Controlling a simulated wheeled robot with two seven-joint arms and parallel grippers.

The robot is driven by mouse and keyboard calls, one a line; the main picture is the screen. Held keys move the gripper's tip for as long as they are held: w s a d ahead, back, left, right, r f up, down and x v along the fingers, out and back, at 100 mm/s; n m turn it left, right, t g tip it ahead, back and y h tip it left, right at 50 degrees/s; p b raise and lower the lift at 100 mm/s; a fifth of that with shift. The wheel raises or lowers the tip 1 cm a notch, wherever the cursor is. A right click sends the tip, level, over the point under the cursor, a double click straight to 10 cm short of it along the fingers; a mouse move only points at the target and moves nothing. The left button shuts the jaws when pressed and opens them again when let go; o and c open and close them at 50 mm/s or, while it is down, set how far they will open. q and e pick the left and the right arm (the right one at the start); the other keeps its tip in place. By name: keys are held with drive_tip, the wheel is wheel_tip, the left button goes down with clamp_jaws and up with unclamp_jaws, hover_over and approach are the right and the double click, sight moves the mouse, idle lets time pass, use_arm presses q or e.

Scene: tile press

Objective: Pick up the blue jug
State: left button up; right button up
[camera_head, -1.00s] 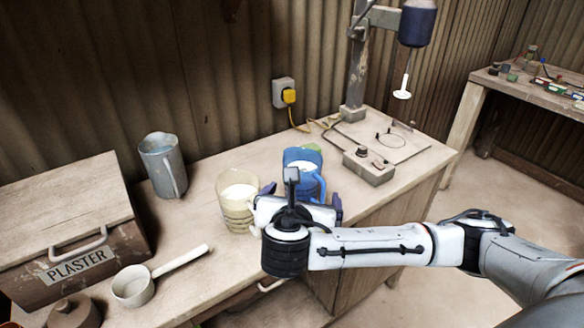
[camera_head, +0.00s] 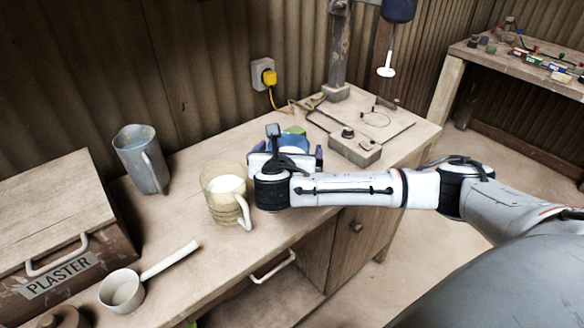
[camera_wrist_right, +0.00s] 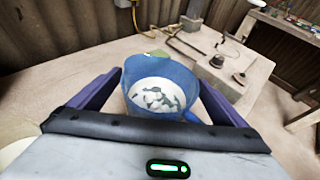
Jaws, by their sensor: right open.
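The blue jug (camera_head: 296,141) stands on the bench, mostly hidden behind my right gripper in the head view. In the right wrist view the blue jug (camera_wrist_right: 160,84) is seen from above, with white material with grey patches inside. My right gripper (camera_head: 285,157) is at the jug, with its two purple fingers (camera_wrist_right: 158,92) open on either side of it. I cannot tell whether the fingers touch the jug. My left gripper is not in view.
A clear yellowish jug (camera_head: 222,203) with white contents stands just left of my right gripper. A grey metal jug (camera_head: 140,160), a white ladle (camera_head: 122,291) and a plaster box (camera_head: 60,225) are further left.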

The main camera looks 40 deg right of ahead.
sight(294, 143)
drive_tip(key=shift+x, duration=1.15)
drive_tip(key=c, duration=1.4)
drive_tip(key=shift+c, duration=1.3)
drive_tip(key=shift+r, duration=0.1)
